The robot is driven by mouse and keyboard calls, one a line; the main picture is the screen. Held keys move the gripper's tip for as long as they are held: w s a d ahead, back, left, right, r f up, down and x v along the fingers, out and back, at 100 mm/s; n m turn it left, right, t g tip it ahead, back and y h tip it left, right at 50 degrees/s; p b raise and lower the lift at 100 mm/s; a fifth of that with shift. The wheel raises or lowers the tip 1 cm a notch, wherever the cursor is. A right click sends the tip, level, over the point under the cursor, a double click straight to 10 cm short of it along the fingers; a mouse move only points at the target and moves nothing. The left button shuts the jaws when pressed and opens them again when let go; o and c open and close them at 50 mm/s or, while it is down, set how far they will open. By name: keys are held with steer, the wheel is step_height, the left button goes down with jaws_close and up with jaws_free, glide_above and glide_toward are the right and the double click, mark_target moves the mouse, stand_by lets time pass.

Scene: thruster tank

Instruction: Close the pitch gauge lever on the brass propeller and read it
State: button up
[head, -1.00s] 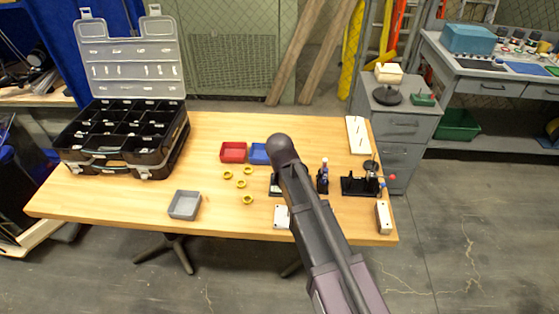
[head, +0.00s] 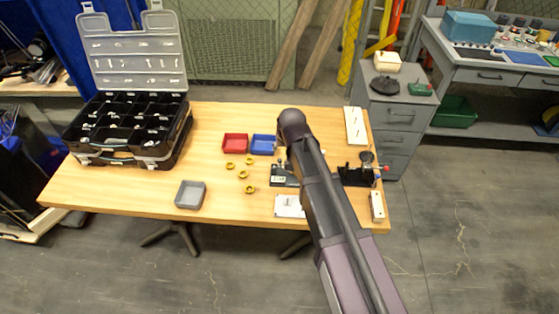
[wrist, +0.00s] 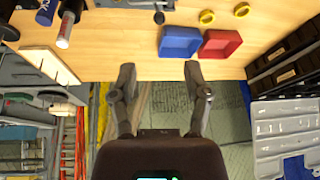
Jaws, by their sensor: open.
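At the right end of the table, a black-based fixture (head: 352,178) carries a small dark disc and a lever-like part with a red knob (head: 386,168). It looks like the pitch gauge, but it is too small to tell the lever's position. I cannot make out a brass propeller for certain; my arm covers part of that area. My gripper (wrist: 160,72) shows in the wrist view with its two fingers apart and nothing between them, over the table's edge. In the head view the gripper itself is hidden behind my arm.
A red tray (head: 235,143) and a blue tray (head: 263,144) sit mid-table beside several yellow rings (head: 243,174). A grey tray (head: 190,194), an open black organizer case (head: 130,125), a white board (head: 355,126) and a pale block (head: 377,206) are also there.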

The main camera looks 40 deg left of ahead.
mark_target(280, 160)
steer(key=shift+f, duration=0.1)
steer(key=b+x, duration=1.2)
steer(key=x, duration=0.1)
steer(key=shift+w+f+b, duration=0.15)
steer(key=shift+f+b, duration=0.15)
steer(key=shift+b, duration=0.05)
stand_by(0.3)
steer(key=shift+c, duration=0.2)
jaws_close()
